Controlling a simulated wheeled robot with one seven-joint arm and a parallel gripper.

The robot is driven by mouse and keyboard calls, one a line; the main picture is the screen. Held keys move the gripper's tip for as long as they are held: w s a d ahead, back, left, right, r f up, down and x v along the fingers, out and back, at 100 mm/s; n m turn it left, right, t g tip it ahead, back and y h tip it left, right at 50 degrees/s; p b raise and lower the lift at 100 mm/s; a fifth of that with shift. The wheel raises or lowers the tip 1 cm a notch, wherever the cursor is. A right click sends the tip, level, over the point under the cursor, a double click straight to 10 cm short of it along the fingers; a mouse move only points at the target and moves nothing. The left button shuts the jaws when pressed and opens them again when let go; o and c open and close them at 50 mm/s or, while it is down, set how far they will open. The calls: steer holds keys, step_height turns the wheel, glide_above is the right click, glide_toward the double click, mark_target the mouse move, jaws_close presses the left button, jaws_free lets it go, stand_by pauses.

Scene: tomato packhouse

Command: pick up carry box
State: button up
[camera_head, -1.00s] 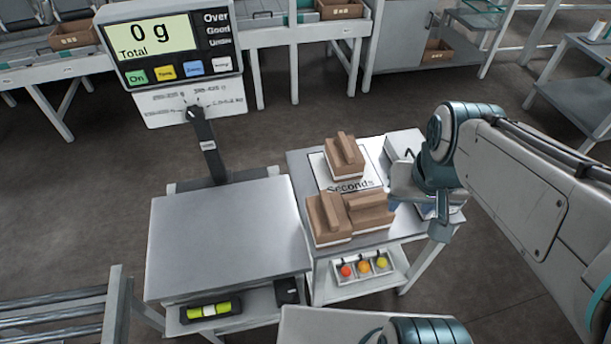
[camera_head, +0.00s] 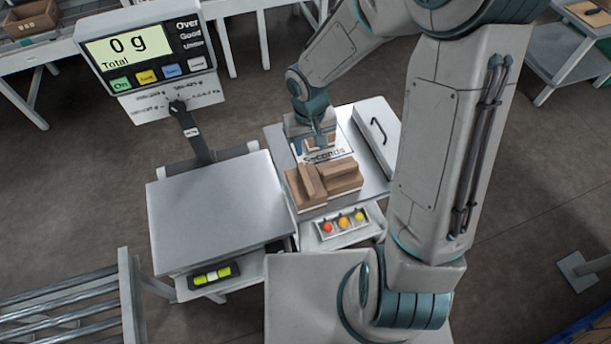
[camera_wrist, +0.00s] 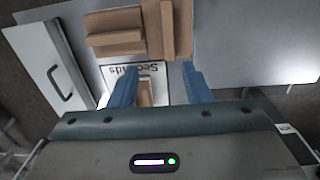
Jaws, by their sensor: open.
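Brown carry boxes with raised ridges on top are on the small grey table (camera_head: 278,148). Two of them (camera_head: 307,184) (camera_head: 342,178) stand side by side near its front edge. They also show at the top of the wrist view (camera_wrist: 115,38) (camera_wrist: 170,28). A third box (camera_wrist: 146,97) is on the white "Seconds" sheet (camera_wrist: 118,72), mostly hidden by my gripper. My gripper (camera_wrist: 160,88) is open above this third box. Its blue fingers stand apart with a narrow brown part of the box between them, nearer the left finger. I cannot tell whether they touch it.
A white case with a dark handle (camera_head: 378,132) lies on the table's right side. A scale platform (camera_head: 215,210) stands at the left, and its display (camera_head: 140,50) reads 0 g. A tray of coloured balls (camera_head: 343,222) is below the table front. A roller conveyor (camera_head: 70,310) is at lower left.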

steer(key=a, duration=0.1)
glide_above(306, 178)
steer(key=f, duration=0.9)
steer(key=shift+w+b, duration=0.35)
steer(key=shift+w, duration=0.05)
steer(key=f, duration=0.2)
steer(key=s+f, duration=0.1)
steer(key=f, duration=0.1)
steer(key=shift+a, duration=0.1)
steer(key=shift+w+f, duration=0.1)
steer(key=shift+f, duration=0.6)
steer(key=shift+c, duration=0.3)
jaws_close()
